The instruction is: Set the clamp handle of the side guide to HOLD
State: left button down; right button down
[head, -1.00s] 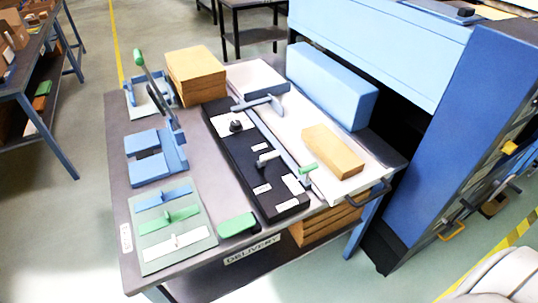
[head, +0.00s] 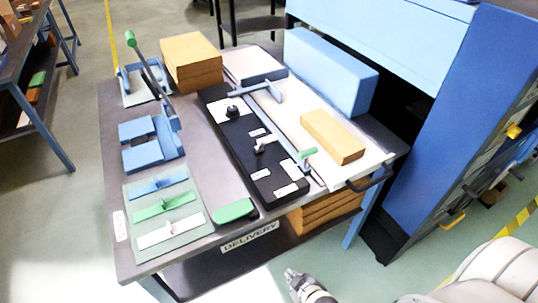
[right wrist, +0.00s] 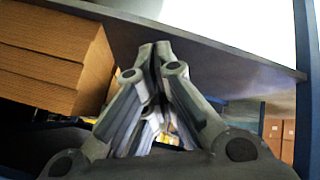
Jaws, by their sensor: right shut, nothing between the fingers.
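A black guide unit (head: 252,150) with a black knob, white labels and a small grey lever (head: 266,146) lies along the middle of the table. A small green-tipped handle (head: 307,153) stands at its near right end, by a long blue-grey bar with a T-shaped end (head: 258,88). The label words are too small to read, so I cannot tell which setting the handle is at. My right gripper (head: 292,274) is shut and empty, low in front of the table and apart from the handle. Its closed fingers (right wrist: 160,50) fill the right wrist view. My left gripper is not in view.
An orange-brown block (head: 332,136) lies on the white sheet, with a long blue block (head: 330,70) behind. A green pad (head: 233,210) is at the front edge above the DELIVERY sign (head: 250,237). A cardboard stack (right wrist: 55,55) sits under the tabletop (right wrist: 215,55).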

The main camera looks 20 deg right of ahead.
jog(key=w+d+r+n+t, duration=0.1)
jog(key=w+r+t, duration=0.1)
jog(key=r, duration=0.6)
jog(key=w+d+r+n+t+h+b, duration=0.1)
jog(key=w+d+r+t, duration=0.1)
jog(key=r, duration=0.7)
jog(key=w+d+r+n+t+h+b, duration=0.1)
jog(key=w+d+r+t, duration=0.1)
jog(key=r, duration=0.7)
jog(key=shift+w+d+r+t, duration=0.2)
jog(key=shift+w+t, duration=0.1)
jog(key=shift+w, duration=0.25)
jog(key=a+r+n+t+y, duration=0.4)
jog(key=r+n, duration=0.3)
jog(key=n, duration=0.3)
jog(key=shift+s+t, duration=0.3)
jog(key=shift+t, duration=0.5)
jog(key=shift+a, duration=0.1)
jog(key=p+x, duration=0.3)
jog(key=x, duration=1.1)
